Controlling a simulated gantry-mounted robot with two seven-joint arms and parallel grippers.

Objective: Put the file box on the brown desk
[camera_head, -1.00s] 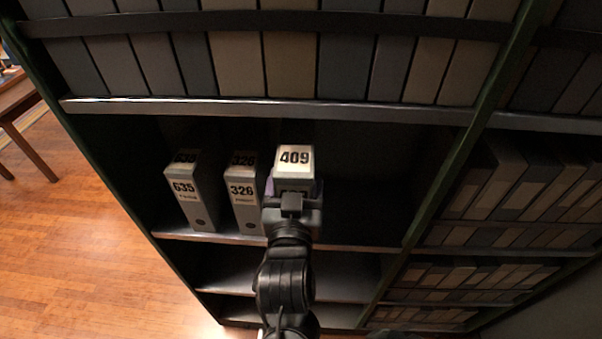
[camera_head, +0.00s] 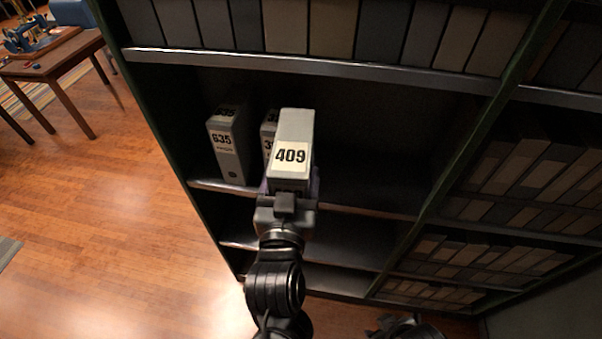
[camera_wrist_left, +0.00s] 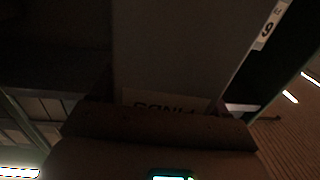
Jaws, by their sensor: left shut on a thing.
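A light grey file box (camera_head: 295,130) labelled 409 is held in my left gripper (camera_head: 287,197), in front of the shelf opening. The gripper is closed around its lower front part. In the left wrist view the box (camera_wrist_left: 175,50) fills the middle, dark and close, with a label at its bottom. A brown wooden desk (camera_head: 55,62) is partly in view at the far upper left, well away from the gripper. A dark part of mine, possibly the right arm, shows at the bottom edge; its fingers cannot be made out.
A dark green shelf unit (camera_head: 400,85) fills the right and centre. A grey file box 635 (camera_head: 226,155) stands on the same shelf, with another (camera_head: 268,140) half hidden behind the held box. The desk bears a model and small items. Wooden floor (camera_head: 130,220) is clear at left.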

